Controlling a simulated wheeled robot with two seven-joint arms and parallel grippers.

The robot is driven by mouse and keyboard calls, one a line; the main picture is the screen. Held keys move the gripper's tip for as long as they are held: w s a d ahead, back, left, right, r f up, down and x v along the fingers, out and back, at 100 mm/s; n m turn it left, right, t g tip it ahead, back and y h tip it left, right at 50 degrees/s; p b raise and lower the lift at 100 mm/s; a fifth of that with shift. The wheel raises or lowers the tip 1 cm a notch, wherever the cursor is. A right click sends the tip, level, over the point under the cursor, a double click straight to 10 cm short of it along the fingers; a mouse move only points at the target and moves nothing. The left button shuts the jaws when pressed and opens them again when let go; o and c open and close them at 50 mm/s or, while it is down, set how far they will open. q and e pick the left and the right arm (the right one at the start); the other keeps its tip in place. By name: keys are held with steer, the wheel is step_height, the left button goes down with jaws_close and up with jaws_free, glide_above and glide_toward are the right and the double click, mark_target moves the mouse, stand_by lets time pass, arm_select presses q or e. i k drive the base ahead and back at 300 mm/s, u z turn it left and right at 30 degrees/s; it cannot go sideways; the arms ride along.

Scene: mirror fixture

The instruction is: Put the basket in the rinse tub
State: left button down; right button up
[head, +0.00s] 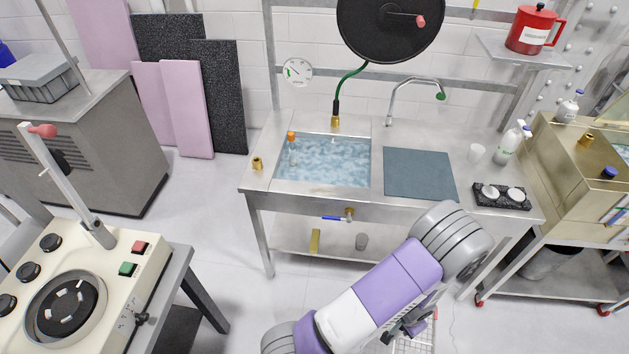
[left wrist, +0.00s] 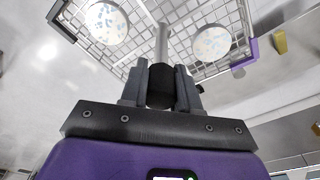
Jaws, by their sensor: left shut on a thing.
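The rinse tub (head: 325,165) is a steel basin with rippling water, set in the bench's left half. The wire basket (head: 428,338) shows only partly at the bottom of the head view, below and in front of the bench, largely behind my left arm. My left gripper (left wrist: 161,88) is shut on the basket's upright handle post. My left gripper also shows in the head view (head: 412,322), partly hidden. My right gripper is out of view.
A blue-grey mat (head: 418,173) lies right of the tub, beneath a faucet (head: 415,88). A brass fitting (head: 257,163) stands at the bench's left end. A black tray (head: 502,196) with white discs sits at the right. A cream machine (head: 85,285) stands at front left.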

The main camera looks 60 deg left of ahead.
mark_target(335, 179)
steer(key=u, duration=1.25)
